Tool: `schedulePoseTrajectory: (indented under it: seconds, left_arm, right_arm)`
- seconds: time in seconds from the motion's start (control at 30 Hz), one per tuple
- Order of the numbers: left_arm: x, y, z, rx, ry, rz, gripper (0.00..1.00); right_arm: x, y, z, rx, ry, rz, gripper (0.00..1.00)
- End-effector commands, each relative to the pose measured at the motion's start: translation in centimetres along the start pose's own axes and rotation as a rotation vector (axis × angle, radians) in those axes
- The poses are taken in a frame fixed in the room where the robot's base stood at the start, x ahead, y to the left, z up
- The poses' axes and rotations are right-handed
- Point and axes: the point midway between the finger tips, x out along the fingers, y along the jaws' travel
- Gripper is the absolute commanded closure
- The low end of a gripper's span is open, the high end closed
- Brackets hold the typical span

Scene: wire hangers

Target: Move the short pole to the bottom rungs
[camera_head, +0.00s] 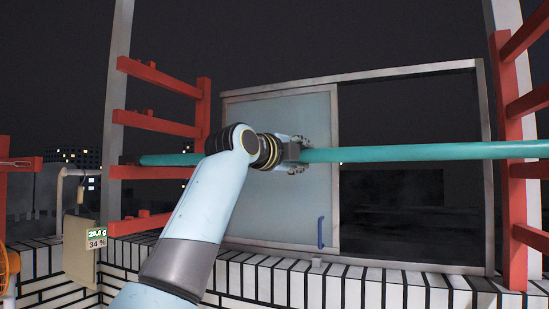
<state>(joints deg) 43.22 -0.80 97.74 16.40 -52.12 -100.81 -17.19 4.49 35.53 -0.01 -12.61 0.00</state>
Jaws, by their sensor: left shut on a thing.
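A teal pole (420,152) runs nearly level across the view, from the left rack to past the right edge of the picture. My left gripper (298,154) is shut on the pole near its middle. The pole's left end (150,160) is by the rungs of the red left rack (203,110); I cannot tell whether it rests on one. On the right the pole passes the red right rack (510,160). A low rung (140,222) of the left rack lies below the pole. My right gripper is not in view.
Behind the pole stands a sliding window with a grey frame (410,71) and a blue handle (321,232). A white tiled ledge (350,285) runs below it. A small display reading 34 % (96,238) is at the lower left.

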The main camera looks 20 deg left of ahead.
Motion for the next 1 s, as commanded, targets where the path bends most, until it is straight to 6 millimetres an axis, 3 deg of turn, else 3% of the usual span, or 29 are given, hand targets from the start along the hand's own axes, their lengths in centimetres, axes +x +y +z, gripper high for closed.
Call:
schedulePoseTrajectory:
  seconds: [0.13, 0.57, 1.0]
  left_arm:
    - [0.0, 0.1, 0.0, 0.000, 0.000, 0.002, 1.00]
    - [0.0, -0.1, 0.0, 0.002, -0.001, 0.001, 1.00]
    - [0.0, -1.7, 0.0, 0.002, 0.000, -0.001, 1.00]
  right_arm:
    - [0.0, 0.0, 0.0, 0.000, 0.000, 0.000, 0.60]
    - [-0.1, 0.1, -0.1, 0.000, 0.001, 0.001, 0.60]
    - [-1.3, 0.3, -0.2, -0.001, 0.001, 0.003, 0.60]
